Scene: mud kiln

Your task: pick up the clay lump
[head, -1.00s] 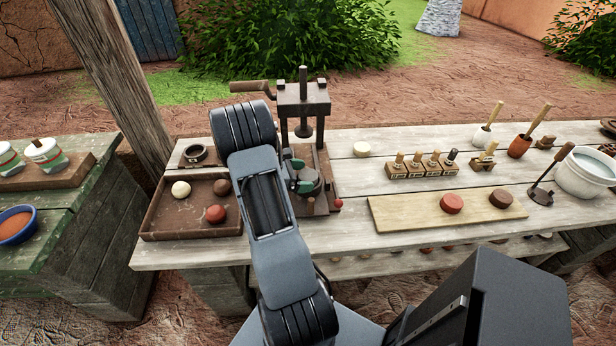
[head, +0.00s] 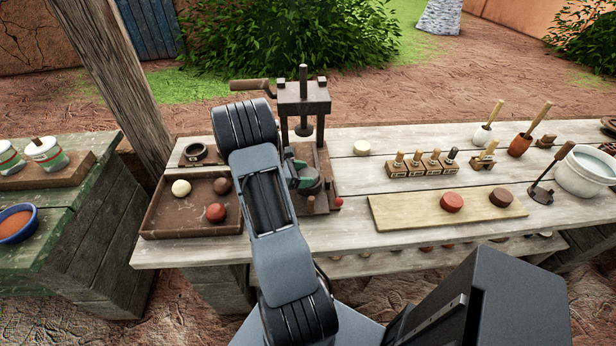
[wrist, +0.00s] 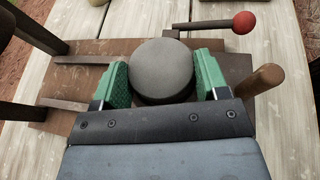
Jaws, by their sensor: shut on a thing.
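My gripper (wrist: 162,64) has green finger pads, one on each side of a dark grey, round, flat-topped piece (wrist: 161,74), and is shut on it. In the head view my gripper (head: 303,176) is partly hidden behind my arm, at the press.
A rusty tray (head: 160,228) with white, red and brown balls lies left of the press. A red-knobbed lever (wrist: 245,22) and a wooden handle (wrist: 262,80) are close to the fingers. A board (head: 400,212) with two discs and several stamps (head: 422,168) are to the right.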

